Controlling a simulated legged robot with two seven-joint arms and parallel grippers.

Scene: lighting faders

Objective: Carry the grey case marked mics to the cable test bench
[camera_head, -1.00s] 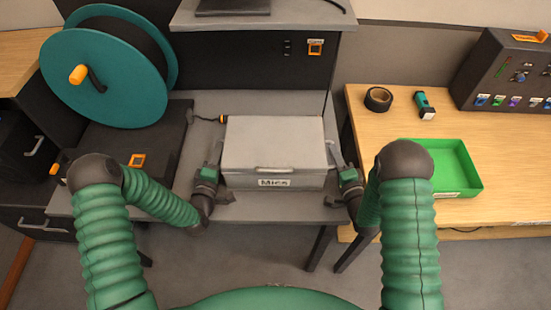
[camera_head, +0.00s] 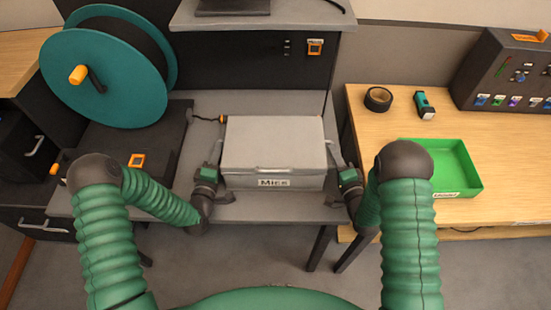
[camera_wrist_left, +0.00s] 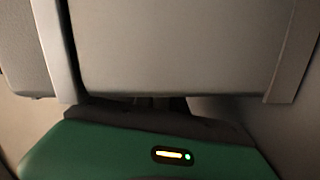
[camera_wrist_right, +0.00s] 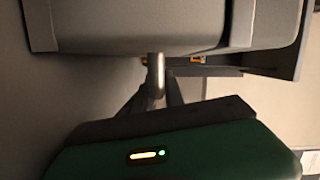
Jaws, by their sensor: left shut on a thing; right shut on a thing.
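The grey case marked Mics (camera_head: 272,150) is on the grey desk (camera_head: 262,207), lid shut and label facing me. Whether its base touches the desk I cannot tell. My left gripper (camera_head: 214,158) is shut at the case's left side; in the left wrist view the case (camera_wrist_left: 170,45) hides most of the fingers (camera_wrist_left: 160,102). My right gripper (camera_head: 338,158) is shut at the right side; in the right wrist view its fingers (camera_wrist_right: 156,92) close on a metal side handle (camera_wrist_right: 155,72). The wooden bench (camera_head: 395,190) at right appears to be the cable test bench.
A green tray (camera_head: 473,187), black tape roll (camera_head: 378,98), teal tool (camera_head: 425,106) and dark control panel (camera_head: 505,72) occupy the wooden bench. A large teal cable reel (camera_head: 90,82) stands left. A raised shelf (camera_head: 285,15) overhangs behind the case.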

